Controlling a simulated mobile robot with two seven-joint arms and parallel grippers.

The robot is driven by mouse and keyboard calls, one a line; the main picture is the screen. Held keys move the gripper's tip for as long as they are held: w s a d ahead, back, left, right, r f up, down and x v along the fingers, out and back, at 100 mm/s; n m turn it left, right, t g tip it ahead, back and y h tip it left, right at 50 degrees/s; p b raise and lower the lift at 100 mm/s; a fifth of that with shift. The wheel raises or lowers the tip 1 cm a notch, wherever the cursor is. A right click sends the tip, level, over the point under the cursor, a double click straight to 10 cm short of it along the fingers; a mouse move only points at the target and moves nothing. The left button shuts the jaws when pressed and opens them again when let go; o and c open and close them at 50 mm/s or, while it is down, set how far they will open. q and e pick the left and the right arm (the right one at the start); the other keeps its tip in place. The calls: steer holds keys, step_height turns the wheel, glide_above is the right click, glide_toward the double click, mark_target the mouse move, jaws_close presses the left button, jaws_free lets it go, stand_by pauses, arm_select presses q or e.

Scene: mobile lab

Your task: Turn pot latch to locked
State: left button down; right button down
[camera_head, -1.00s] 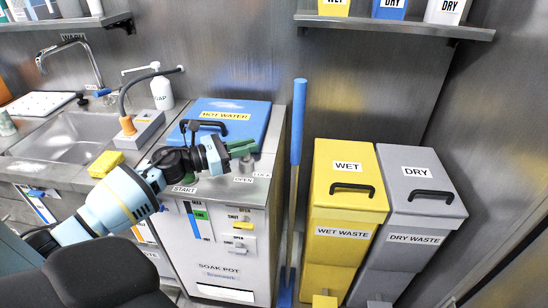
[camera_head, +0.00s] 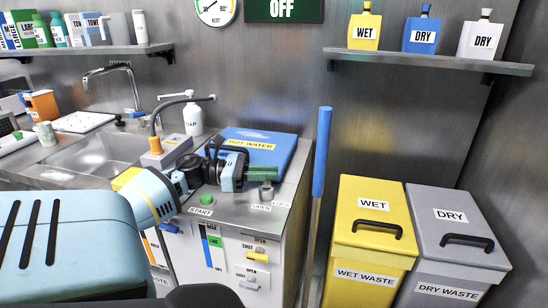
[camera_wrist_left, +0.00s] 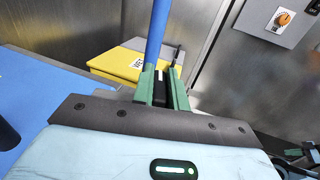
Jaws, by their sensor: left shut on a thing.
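The soak pot is a grey cabinet with a blue lid (camera_head: 262,140) labelled HOT WATER, shut on top. The pot latch (camera_head: 266,191) shows as a small grey post on the cabinet's front right corner, beside the labels OPEN (camera_head: 261,208) and LOCK (camera_head: 282,204). My left gripper (camera_head: 262,173), with green fingers, is right over the post. In the left wrist view its fingers (camera_wrist_left: 162,90) are shut on a black piece, which looks like the latch handle. The fingers hide most of the latch, so I cannot tell its exact angle.
A blue-handled pole (camera_head: 322,150) stands just right of the cabinet. Beyond it are the yellow wet waste bin (camera_head: 360,235) and the grey dry waste bin (camera_head: 440,255). A sink (camera_head: 95,155) and a soap bottle (camera_head: 193,119) are at the left. A shelf (camera_head: 430,62) hangs above the bins.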

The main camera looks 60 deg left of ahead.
arm_select(q)
steer(key=c, duration=1.4)
jaws_free()
steer(key=shift+r, duration=0.6)
step_height(320, 180, up, 3)
steer(key=shift+d+f, duration=0.1)
steer(key=shift+f, duration=0.05)
steer(key=s+d+r+p, duration=0.1)
steer(key=s+d, duration=0.9)
steer(key=d, duration=0.1)
steer(key=shift+s+d+p, duration=0.4)
steer(key=shift+r, duration=0.1)
